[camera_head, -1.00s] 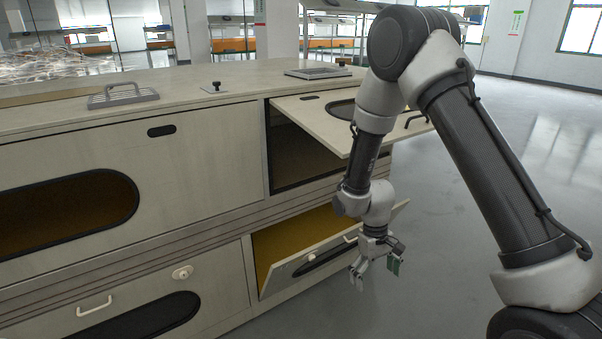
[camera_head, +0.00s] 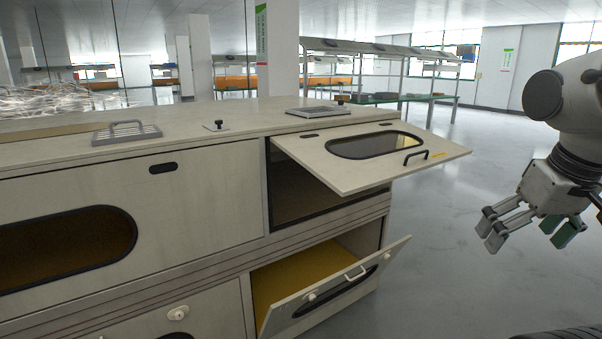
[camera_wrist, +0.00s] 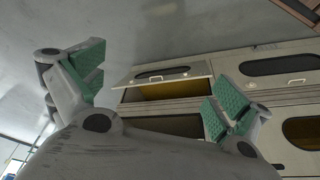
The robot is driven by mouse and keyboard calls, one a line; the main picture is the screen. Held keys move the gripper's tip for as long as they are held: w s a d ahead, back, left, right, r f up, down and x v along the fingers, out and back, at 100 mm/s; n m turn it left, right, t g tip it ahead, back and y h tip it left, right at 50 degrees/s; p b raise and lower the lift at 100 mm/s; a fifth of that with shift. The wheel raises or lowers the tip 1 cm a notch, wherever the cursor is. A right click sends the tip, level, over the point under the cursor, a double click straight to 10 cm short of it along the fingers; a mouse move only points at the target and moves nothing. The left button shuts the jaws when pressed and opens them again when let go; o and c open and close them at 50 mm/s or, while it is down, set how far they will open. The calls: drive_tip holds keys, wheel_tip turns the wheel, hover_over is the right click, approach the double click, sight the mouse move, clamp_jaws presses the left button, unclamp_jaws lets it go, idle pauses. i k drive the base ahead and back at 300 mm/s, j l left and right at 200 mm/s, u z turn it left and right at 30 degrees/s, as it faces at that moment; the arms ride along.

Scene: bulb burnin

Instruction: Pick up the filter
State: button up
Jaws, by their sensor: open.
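Two flat grey items on the cabinet top could be the filter, and I cannot tell which is. One is a slotted grille with a raised handle (camera_head: 127,132) at the left. The other is a thin framed panel (camera_head: 318,111) near the far right corner. Both lie flat. My gripper (camera_head: 530,232) is at the right of the head view, over the floor and well clear of the cabinet. It is open and empty. In the wrist view its green-padded fingers (camera_wrist: 155,95) are spread wide, with the cabinet beyond.
The pale cabinet (camera_head: 215,190) has an upper door (camera_head: 350,177) swung up and jutting out to the right. A lower door (camera_head: 335,295) hangs tilted open. A small black knob on a plate (camera_head: 217,125) stands on top. The floor (camera_head: 440,230) to the right is clear.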

sight(111, 137)
drive_tip(key=u, duration=1.3)
